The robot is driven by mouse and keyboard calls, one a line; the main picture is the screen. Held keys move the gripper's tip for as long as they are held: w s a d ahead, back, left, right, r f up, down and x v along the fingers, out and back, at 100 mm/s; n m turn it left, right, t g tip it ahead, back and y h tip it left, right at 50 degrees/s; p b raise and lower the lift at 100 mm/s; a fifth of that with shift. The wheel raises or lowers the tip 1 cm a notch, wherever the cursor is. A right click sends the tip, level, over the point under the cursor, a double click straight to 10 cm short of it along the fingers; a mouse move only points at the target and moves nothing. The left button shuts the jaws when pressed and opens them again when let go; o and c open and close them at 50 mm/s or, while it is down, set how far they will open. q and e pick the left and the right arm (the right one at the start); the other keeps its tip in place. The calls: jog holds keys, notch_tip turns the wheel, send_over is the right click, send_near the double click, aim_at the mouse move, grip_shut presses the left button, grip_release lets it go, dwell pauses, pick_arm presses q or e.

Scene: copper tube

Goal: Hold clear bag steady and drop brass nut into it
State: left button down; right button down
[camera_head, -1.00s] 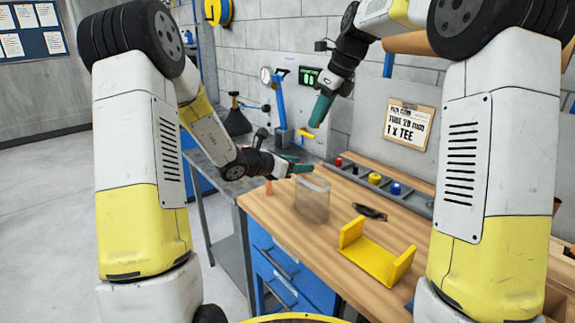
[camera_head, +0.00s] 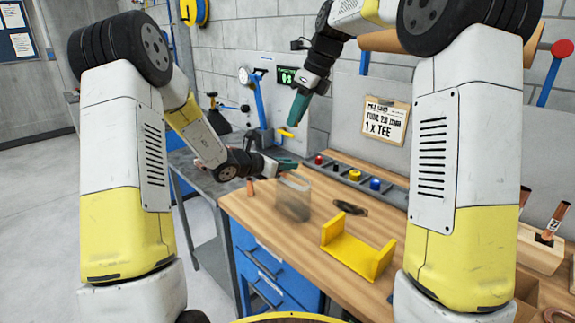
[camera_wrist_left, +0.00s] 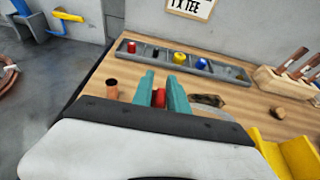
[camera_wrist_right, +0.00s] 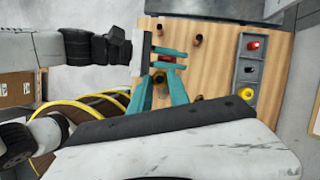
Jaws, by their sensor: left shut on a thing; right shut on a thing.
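The clear bag (camera_head: 293,198) stands upright at the left part of the workbench, looking greyish and see-through in the head view. My left gripper (camera_head: 289,164) is shut at the bag's top edge. A small red piece (camera_wrist_left: 158,97) shows between its teal fingers in the left wrist view. My right gripper (camera_head: 293,122) points downward, above and behind the bag in the head view. In the right wrist view its fingers (camera_wrist_right: 160,88) are shut on a small brownish thing (camera_wrist_right: 160,77), likely the brass nut. The nut is not clear in the head view.
A yellow cradle (camera_head: 355,252) and a dark tool (camera_head: 349,207) lie right of the bag. A grey parts tray (camera_head: 350,180) runs along the back. A short copper tube (camera_head: 250,187) stands left of the bag. Bare wood lies in front.

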jog(key=shift+f, duration=0.1)
notch_tip(320, 180, down, 13)
dwell(1.4)
jog(key=c, duration=1.2)
grip_release()
jog(key=shift+o, duration=0.2)
jog(key=v, duration=1.2)
pick_arm(q)
jog(key=c, duration=1.2)
grip_release()
jog(key=shift+c, duration=0.2)
